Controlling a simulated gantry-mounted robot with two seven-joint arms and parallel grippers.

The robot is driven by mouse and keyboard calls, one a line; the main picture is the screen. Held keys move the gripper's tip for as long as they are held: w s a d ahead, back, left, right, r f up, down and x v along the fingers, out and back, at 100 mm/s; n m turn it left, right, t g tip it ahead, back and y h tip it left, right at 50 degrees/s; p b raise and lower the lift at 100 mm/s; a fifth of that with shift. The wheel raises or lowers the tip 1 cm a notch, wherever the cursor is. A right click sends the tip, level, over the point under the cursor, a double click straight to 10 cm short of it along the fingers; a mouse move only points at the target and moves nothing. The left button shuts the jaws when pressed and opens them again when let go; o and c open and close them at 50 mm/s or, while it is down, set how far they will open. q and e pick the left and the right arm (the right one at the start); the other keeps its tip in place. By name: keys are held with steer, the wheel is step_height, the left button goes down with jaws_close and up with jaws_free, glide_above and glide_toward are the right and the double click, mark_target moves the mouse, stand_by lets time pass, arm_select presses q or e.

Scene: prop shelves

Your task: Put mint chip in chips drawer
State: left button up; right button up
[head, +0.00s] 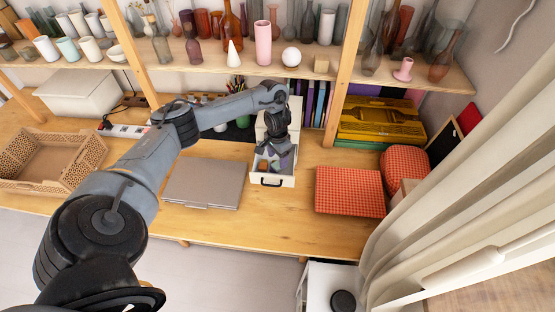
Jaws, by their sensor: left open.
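A small white drawer (272,182) with a black handle is pulled out toward me on the wooden desk. Small coloured pieces (264,165) lie inside it; I cannot tell whether the mint chip is among them. My left gripper (273,157) points down at the drawer, over or just inside it. It is open, and it hides part of the drawer's contents and of the white unit (260,130) behind. My right gripper is out of view.
A closed grey laptop (203,183) lies left of the drawer, and a red checked box (349,191) lies right of it. A wicker tray (92,160) is at far left, a yellow case (380,122) at back right. A shelf (210,52) of vases runs above.

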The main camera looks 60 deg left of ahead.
mark_target(278, 164)
arm_select(q)
step_height(278, 164, up, 10)
steer(key=p, duration=0.5)
steer(key=w+d+f+m+t+h, duration=0.15)
steer(key=d+f+m, duration=0.25)
steer(key=d, duration=0.6)
steer(key=w+d+f+m+t+y, duration=0.1)
steer(key=w+d+f+m, duration=0.3)
steer(key=d, duration=0.6)
steer(key=s+d+m+t+h, duration=0.1)
steer(key=s+d+t, duration=0.1)
steer(key=d, duration=0.8)
steer(key=s+d+t+h, duration=0.1)
steer(key=s+d+t, duration=0.1)
steer(key=d, duration=0.7)
steer(key=s+d+r, duration=0.3)
steer(key=s, duration=0.1)
steer(key=s+a+r+n+g+y, duration=0.1)
steer(key=s+a+n, duration=0.1)
steer(key=s+a, duration=0.2)
steer(key=s+a+r+n+g+y, duration=0.1)
steer(key=s+a+r+n+g, duration=0.1)
steer(key=s, duration=0.9)
steer(key=shift+a+r+n, duration=0.3)
steer(key=shift+a+n, duration=0.2)
steer(key=shift+a, duration=0.75)
steer(key=shift+w, duration=0.1)
